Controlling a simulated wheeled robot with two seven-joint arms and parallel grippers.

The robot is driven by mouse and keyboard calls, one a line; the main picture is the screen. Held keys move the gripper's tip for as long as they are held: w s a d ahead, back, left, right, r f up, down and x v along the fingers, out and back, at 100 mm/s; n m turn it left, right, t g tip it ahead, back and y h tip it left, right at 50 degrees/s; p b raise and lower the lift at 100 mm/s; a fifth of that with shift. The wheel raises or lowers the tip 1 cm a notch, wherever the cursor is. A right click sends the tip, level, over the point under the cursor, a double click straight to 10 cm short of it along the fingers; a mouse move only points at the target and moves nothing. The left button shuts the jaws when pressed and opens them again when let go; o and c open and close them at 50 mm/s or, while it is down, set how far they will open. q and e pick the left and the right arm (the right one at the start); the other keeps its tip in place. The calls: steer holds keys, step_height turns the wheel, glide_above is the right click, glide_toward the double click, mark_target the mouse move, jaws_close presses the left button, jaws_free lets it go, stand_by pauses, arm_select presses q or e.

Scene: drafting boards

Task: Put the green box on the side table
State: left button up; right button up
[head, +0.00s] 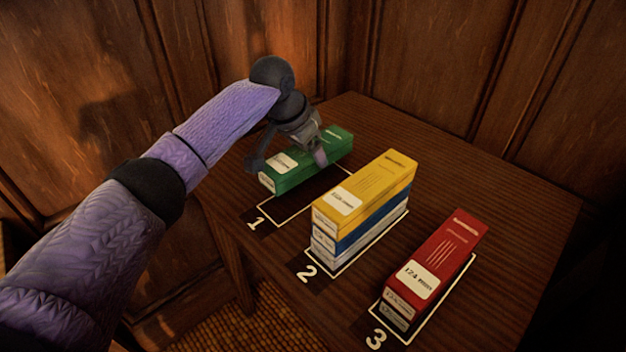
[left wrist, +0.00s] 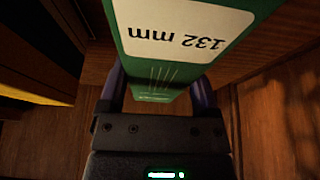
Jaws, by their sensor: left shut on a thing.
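The green box (head: 304,172) is at place 1 of the wooden table, with a white label on its top. My left gripper (head: 290,158) is over it from above and shut on it, one finger on each side. The box looks raised a little above the white outline of place 1, with a dark gap between them. In the left wrist view the green box (left wrist: 158,76) sits between the two fingers, and its label reads "132 mm". My right gripper is not in view. No separate side table can be told apart.
A stack at place 2 has a yellow box (head: 375,183) over a blue box (head: 372,222) and a pale one. A red box (head: 452,250) tops a stack at place 3. The table (head: 525,215) is bare at its right and back. Wood-panelled walls (head: 440,55) stand close behind.

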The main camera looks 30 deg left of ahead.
mark_target(298, 154)
arm_select(q)
step_height(298, 154, down, 7)
steer(key=b, duration=0.3)
steer(key=shift+r, duration=0.4)
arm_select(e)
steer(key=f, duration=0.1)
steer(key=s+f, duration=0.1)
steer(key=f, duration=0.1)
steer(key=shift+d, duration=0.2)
arm_select(q)
steer(key=o, duration=1.3)
steer(key=shift+f, duration=0.1)
steer(key=p+v, duration=0.8)
steer(key=v, duration=0.3)
steer(key=shift+r, duration=0.3)
steer(key=shift+s+r, duration=0.25)
steer(key=shift+r, duration=0.1)
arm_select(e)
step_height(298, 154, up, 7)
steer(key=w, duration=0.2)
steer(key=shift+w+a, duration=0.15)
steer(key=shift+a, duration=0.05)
arm_select(q)
steer(key=shift+f, duration=0.1)
